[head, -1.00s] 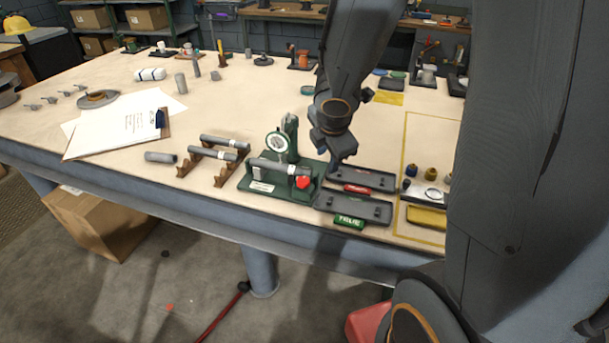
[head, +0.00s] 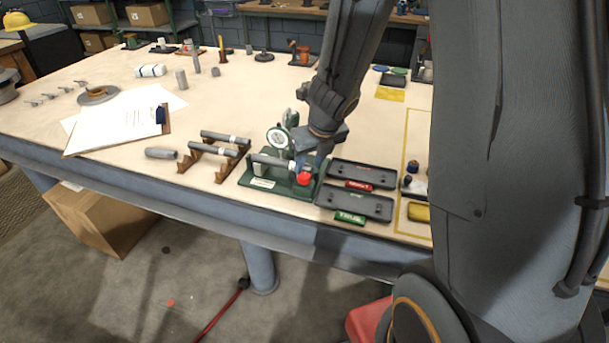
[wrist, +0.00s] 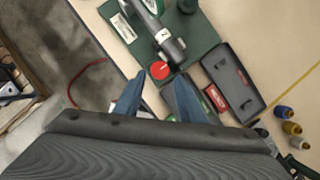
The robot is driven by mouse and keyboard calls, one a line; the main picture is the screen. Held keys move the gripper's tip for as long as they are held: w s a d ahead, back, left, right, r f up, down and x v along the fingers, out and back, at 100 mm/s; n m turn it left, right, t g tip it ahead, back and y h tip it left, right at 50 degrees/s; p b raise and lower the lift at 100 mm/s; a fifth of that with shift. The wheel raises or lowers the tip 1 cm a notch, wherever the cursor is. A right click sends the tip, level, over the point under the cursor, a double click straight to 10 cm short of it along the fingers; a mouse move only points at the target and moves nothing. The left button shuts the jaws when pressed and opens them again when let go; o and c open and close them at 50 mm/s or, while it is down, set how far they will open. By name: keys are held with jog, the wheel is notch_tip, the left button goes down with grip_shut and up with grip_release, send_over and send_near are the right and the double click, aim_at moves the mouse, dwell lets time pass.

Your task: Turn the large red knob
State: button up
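The large red knob (head: 304,178) sits on the front right of the green gauge stand (head: 257,183), at the end of a grey cylinder (head: 270,161). The knob also shows in the wrist view (wrist: 159,70), just beyond my fingertips. My gripper (wrist: 155,92) has two blue fingers, spread apart with nothing between them. In the head view my gripper (head: 306,165) is over the right part of the stand, close to the knob; whether it touches cannot be told there. In the wrist view the knob lies ahead of the gap between the fingers.
Two dark trays, one with a red label (head: 358,185) and one with a green label (head: 349,217), lie right of the stand. A wooden rack (head: 207,164) holding grey cylinders is to its left. The table's front edge is close by.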

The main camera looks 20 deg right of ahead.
aim_at(304, 175)
jog(key=shift+b+x, duration=1.9)
jog(key=shift+x, duration=1)
jog(key=shift+r, duration=0.1)
jog(key=c, duration=0.8)
